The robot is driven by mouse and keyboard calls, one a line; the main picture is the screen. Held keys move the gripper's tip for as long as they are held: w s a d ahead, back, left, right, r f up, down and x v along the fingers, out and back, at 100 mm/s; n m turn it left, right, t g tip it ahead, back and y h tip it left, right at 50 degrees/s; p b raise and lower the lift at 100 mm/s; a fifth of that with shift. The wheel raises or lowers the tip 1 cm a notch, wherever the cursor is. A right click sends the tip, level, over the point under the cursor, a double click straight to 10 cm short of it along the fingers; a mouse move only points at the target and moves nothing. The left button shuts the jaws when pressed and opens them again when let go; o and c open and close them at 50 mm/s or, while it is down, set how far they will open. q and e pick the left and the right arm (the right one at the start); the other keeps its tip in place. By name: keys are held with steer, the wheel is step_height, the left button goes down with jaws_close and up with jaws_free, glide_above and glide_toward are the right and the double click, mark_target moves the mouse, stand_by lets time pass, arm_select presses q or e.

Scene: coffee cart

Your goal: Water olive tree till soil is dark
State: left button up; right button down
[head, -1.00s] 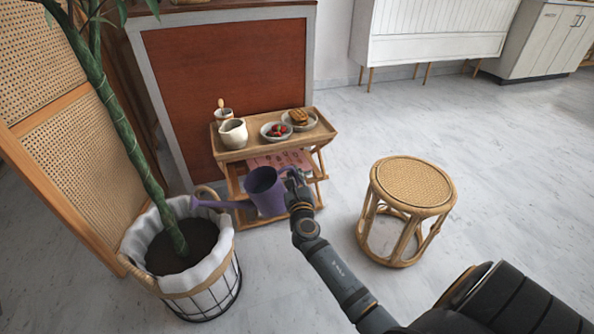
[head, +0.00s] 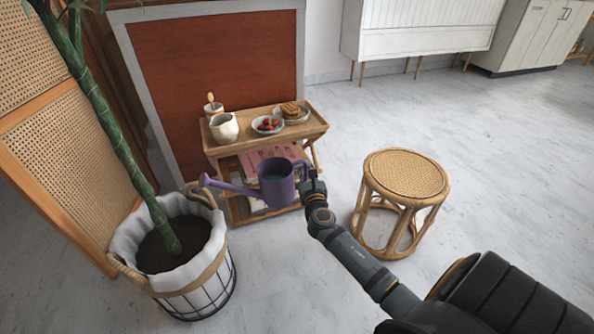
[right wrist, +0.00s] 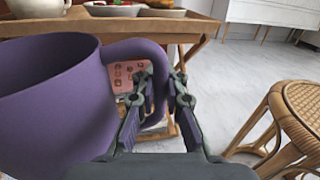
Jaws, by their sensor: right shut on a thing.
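The purple watering can (head: 277,186) hangs in the air in front of the small wooden cart, with water visible inside. My right gripper (head: 312,178) is shut on its handle (right wrist: 157,85). The can is near upright, and its long spout points left and slightly up. The spout tip is near the right rim of the tree's pot, not over the soil; no water stream shows. The olive tree (head: 118,135) leans out of a wire basket pot (head: 205,283) with a white liner. Its soil (head: 158,252) looks dark brown. My left gripper is not in view.
The wooden cart (head: 228,150) behind the can holds a white pitcher (head: 224,128), a bowl of strawberries (head: 267,124) and a plate of food (head: 291,115). A rattan stool (head: 405,178) stands right of my gripper. Floor at the right is clear.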

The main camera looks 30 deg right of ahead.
steer(key=s+d, duration=0.1)
steer(key=d, duration=0.5)
steer(key=shift+s+d+m, duration=0.25)
steer(key=shift+d+m, duration=0.05)
steer(key=shift+d, duration=0.05)
steer(key=shift+a, duration=0.15)
stand_by(0.3)
